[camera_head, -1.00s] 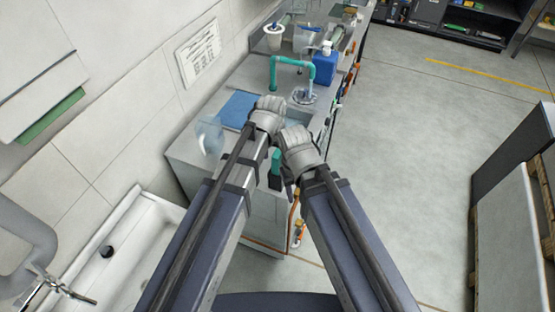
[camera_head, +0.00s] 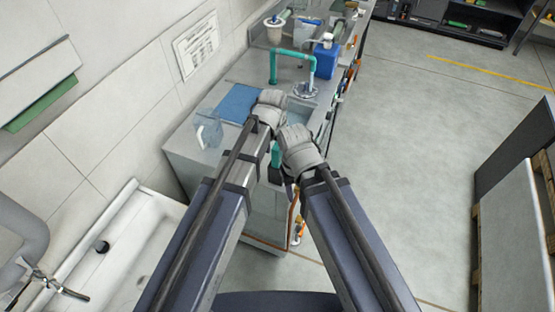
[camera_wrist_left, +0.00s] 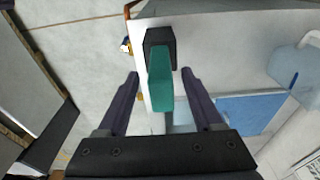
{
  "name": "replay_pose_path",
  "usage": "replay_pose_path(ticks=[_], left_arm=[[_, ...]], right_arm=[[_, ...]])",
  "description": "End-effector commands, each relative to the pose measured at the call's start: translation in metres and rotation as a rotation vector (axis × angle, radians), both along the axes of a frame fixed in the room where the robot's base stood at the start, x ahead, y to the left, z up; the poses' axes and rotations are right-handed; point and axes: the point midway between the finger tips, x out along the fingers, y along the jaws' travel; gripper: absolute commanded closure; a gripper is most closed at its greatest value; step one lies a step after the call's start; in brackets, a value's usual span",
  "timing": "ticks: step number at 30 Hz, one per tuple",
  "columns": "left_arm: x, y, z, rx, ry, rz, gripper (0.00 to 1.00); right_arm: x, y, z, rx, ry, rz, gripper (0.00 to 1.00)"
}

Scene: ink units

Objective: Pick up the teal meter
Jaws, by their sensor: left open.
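The teal meter (camera_wrist_left: 160,72) has a teal body and a dark block at its far end. It stands on the grey counter top in the left wrist view, between the two spread fingers of my left gripper (camera_wrist_left: 160,80), with a gap on each side. In the head view part of the teal meter (camera_head: 276,154) shows between my two arms; the rest is hidden. My left gripper is open and empty. My right gripper (camera_head: 299,150) shows only its grey wrist part in the head view; its fingers are hidden.
A clear jug (camera_head: 208,130) and a blue mat (camera_head: 238,103) lie on the counter left of my arms. Behind are a teal tap (camera_head: 292,53) and a blue bottle (camera_head: 326,62). A white basin (camera_head: 125,245) is at lower left.

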Motion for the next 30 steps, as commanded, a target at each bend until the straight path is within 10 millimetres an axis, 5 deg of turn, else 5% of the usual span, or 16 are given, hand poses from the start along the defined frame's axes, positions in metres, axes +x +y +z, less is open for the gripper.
replay_pose_path(ticks=[7, 17, 30], left_arm=[[0.009, -0.002, -0.036, 0.000, 0.000, 0.000, 0.32], [0.009, -0.003, -0.037, 0.000, 0.000, 0.000, 0.34], [0.009, -0.002, -0.037, 0.000, 0.000, 0.000, 0.83]], right_arm=[[0.000, 0.000, -0.036, 0.000, 0.000, -0.001, 0.50], [0.000, 0.000, -0.037, 0.000, 0.000, -0.002, 0.50], [0.000, 0.000, -0.037, 0.000, 0.000, -0.002, 0.50]])
